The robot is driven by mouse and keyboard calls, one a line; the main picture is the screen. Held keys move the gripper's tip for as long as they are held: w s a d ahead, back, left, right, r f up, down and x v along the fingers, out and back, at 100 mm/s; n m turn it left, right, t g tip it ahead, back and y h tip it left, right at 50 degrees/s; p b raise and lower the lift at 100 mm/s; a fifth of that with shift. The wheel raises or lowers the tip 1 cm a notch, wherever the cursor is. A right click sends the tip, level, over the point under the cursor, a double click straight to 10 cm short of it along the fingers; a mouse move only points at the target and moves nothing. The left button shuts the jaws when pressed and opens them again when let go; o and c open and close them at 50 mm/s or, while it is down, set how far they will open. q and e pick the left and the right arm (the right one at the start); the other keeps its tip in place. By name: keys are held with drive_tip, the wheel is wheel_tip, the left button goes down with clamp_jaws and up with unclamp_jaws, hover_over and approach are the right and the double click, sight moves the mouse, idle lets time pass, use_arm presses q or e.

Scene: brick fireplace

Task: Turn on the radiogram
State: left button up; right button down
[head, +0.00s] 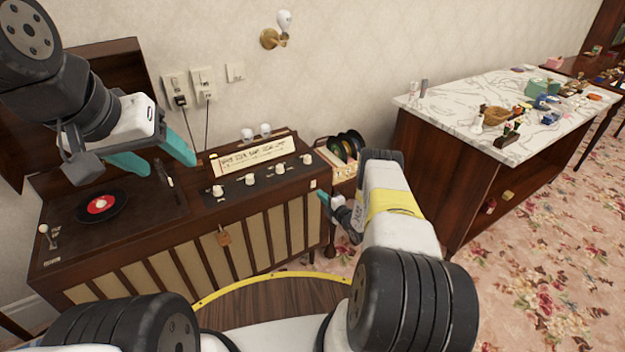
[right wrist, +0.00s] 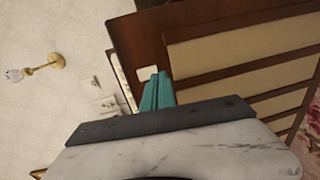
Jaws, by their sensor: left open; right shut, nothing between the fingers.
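The radiogram (head: 262,210) is a dark wooden cabinet against the wall, with a lit dial, several white knobs and a slatted front. Its turntable holds a black record with a red label (head: 101,204). A small white switch (head: 313,183) sits at the right end of its front; a white switch (right wrist: 147,73) also shows in the right wrist view. My left gripper (head: 150,160) is open and empty above the turntable. My right gripper (head: 324,200) is shut and empty close to the cabinet's right end; in the right wrist view its teal fingers (right wrist: 158,92) are together, tips just beside the switch. Contact cannot be told.
Wall sockets with plugs and cords (head: 190,92) are behind the radiogram. A rack of records (head: 348,147) stands at its right. A marble-topped counter (head: 450,102) with many small items is further right. Floral carpet (head: 530,240) is open in front of it.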

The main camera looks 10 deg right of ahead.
use_arm(q)
drive_tip(key=shift+s+d, duration=0.1)
drive_tip(key=shift+s, duration=0.25)
use_arm(e)
drive_tip(key=s+d+f, duration=0.1)
drive_tip(key=s+d, duration=0.2)
drive_tip(key=s, duration=0.7)
drive_tip(key=shift+d+f, duration=0.2)
drive_tip(key=shift+d, duration=0.15)
